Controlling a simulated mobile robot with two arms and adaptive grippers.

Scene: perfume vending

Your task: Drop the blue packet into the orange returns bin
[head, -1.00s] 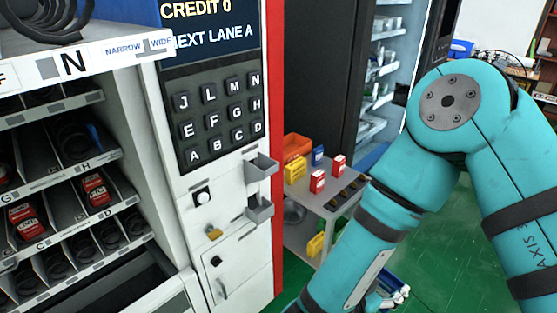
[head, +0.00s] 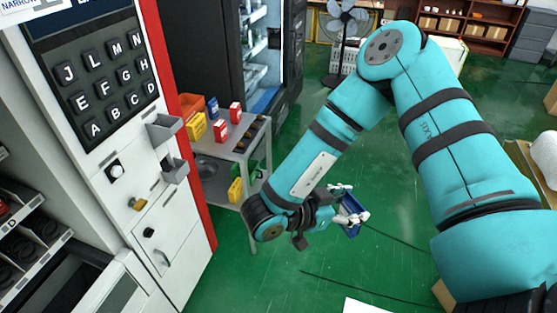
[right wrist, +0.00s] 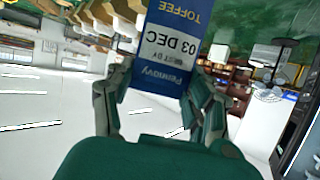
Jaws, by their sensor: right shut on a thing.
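My right gripper (head: 352,203) is shut on a blue packet (head: 349,218), held out over the green floor in the middle of the head view. My left gripper is not in view.
The grey cart (head: 238,155) carries yellow, red and blue packets beside the bin, with a yellow item on its lower shelf. The vending machine (head: 130,190) with its keypad stands at left. A dark fridge and a fan (head: 346,35) stand behind. The green floor around the gripper is open.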

